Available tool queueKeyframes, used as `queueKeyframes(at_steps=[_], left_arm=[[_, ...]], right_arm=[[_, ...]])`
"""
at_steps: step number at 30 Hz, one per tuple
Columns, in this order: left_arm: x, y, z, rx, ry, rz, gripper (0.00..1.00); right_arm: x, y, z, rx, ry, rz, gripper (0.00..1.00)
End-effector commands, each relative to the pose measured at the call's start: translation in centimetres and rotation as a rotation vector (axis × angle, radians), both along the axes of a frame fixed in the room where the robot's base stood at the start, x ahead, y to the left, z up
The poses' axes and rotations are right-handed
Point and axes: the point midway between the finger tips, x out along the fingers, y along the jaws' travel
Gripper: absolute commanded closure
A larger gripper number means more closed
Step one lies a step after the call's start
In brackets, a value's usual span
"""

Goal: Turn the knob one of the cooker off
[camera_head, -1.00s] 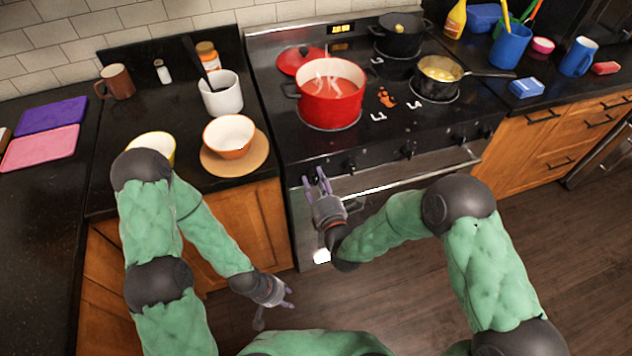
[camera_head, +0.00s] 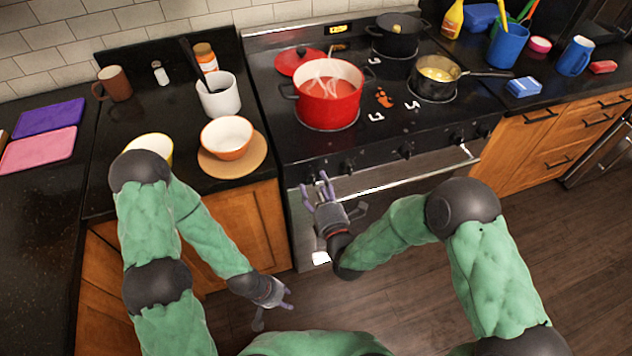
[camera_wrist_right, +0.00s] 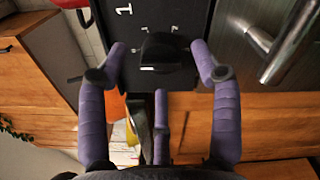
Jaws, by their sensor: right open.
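The cooker (camera_head: 440,190) has a row of black knobs along its front edge. A black knob (camera_wrist_right: 163,52) shows in the right wrist view, near a white number 1, between the spread purple fingers of my right gripper (camera_wrist_right: 160,50). The fingers are apart from its sides; I cannot tell how far off in depth. In the head view my right gripper (camera_head: 314,184) is open and empty at the left end of the cooker front, partly hiding that end. My left gripper (camera_head: 275,307) is open and empty, low in front of the wooden cabinet, away from the cooker.
A red pot (camera_head: 328,103) with steaming contents, a dark pot (camera_head: 398,45) and a pan (camera_head: 432,89) stand on the cooktop. The oven handle (camera_head: 410,176) runs below the knobs. A bowl (camera_head: 227,136) on a round board stands on the left counter.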

Motion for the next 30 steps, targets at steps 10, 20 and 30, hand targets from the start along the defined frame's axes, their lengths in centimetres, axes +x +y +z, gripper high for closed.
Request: queueKeyframes(at_steps=[10, 20, 30], left_arm=[[0.0, 0.0, 0.0, 0.0, 0.0, 0.0, 0.6], [0.0, 0.0, 0.0, 0.0, 0.0, 0.0, 0.6], [0.0, 0.0, 0.0, 0.0, 0.0, 0.0, 0.6]], right_arm=[[-6.5, -2.2, 0.0, -0.001, 0.001, -0.002, 0.35], [-9.2, -3.1, 0.0, -0.001, -0.001, -0.003, 0.35], [-9.3, -3.1, 0.0, -0.001, 0.0, -0.004, 0.35]])
